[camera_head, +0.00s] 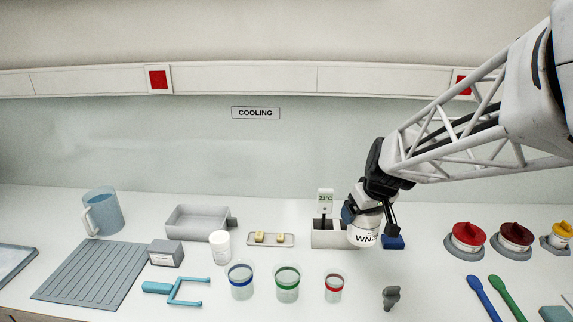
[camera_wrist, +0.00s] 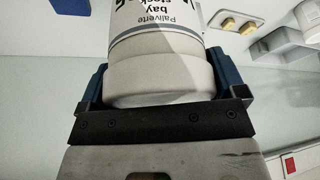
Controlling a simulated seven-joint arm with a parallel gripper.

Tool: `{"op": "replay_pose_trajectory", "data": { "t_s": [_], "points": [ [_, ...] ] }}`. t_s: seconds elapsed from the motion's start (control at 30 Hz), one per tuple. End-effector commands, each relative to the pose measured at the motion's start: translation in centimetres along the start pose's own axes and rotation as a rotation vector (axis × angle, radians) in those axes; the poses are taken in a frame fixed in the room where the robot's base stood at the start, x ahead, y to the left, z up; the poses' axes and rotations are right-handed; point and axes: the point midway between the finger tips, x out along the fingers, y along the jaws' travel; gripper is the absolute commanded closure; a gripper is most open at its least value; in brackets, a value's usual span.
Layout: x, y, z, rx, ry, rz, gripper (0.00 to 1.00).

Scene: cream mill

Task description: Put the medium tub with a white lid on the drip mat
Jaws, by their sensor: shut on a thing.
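My gripper (camera_head: 366,212) reaches down at the right of centre and is shut on a white tub (camera_head: 363,236) with a printed label. In the wrist view the tub (camera_wrist: 155,75) sits between the two blue fingers, its white lid end towards the palm. It looks held above the counter, in front of a pale box's right end. The grey ribbed drip mat (camera_head: 88,276) lies at the left of the counter, bare and far from my gripper. A smaller white tub (camera_head: 220,247) stands between the mat and my gripper.
A grey box (camera_head: 166,253) and a blue-handled tool (camera_head: 178,291) lie right of the mat. A jug (camera_head: 101,212) stands behind it. A grey tray (camera_head: 199,222), a butter dish (camera_head: 270,240), banded beakers (camera_head: 287,284) and the pale box with a thermometer (camera_head: 325,202) fill the middle.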

Motion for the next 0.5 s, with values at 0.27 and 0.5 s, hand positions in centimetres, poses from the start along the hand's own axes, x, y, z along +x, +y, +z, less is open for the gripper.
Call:
{"op": "replay_pose_trajectory", "data": {
  "t_s": [0.27, 0.5],
  "points": [
    [-0.4, -4.7, -5.0, -0.107, 0.001, -0.044, 0.42],
    [-0.9, -9.1, -8.8, -0.197, 0.001, -0.081, 0.42]
  ]
}}
